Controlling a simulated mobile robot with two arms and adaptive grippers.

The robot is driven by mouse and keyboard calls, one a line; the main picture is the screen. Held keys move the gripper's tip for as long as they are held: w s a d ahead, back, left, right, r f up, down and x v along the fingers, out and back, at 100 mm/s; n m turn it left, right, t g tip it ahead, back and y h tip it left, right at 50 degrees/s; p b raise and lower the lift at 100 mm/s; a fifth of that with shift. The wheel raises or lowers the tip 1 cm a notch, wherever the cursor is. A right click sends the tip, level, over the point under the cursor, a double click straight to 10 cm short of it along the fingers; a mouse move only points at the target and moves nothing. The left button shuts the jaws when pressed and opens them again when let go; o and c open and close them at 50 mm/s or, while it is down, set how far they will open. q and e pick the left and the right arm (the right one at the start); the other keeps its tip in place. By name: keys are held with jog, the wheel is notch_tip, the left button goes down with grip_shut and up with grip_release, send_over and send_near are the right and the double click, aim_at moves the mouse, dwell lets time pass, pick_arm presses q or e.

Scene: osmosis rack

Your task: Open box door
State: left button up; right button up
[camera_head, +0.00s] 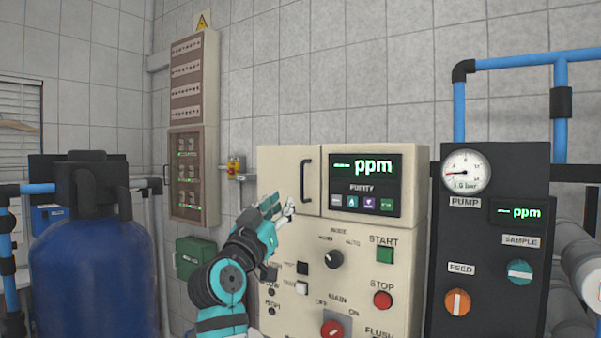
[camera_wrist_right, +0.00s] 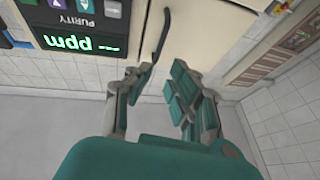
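The cream control box (camera_head: 345,275) carries a small cream door (camera_head: 279,172) at its upper left, which looks closed. A black vertical bar handle (camera_head: 304,181) is on the door's right side. My right gripper (camera_head: 281,206) is in front of the door's lower part, just left of and below the handle. In the right wrist view, the gripper (camera_wrist_right: 158,82) is open, with nothing held between its fingers. The handle (camera_wrist_right: 166,32) shows there beyond the fingertips, close to the left finger; whether they touch is unclear. My left gripper is out of view.
A purity display (camera_head: 365,181) sits right of the door. Knobs and buttons fill the panel below. A black pump panel (camera_head: 478,277) stands at right, a blue tank (camera_head: 91,268) at left. A brown wall cabinet (camera_head: 194,132) hangs behind.

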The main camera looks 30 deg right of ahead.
aim_at(302, 180)
jog(key=shift+p+x, duration=2.6)
jog(key=shift+x, duration=3.6)
jog(key=shift+d+f, duration=0.1)
jog(key=shift+f, duration=0.05)
grip_shut()
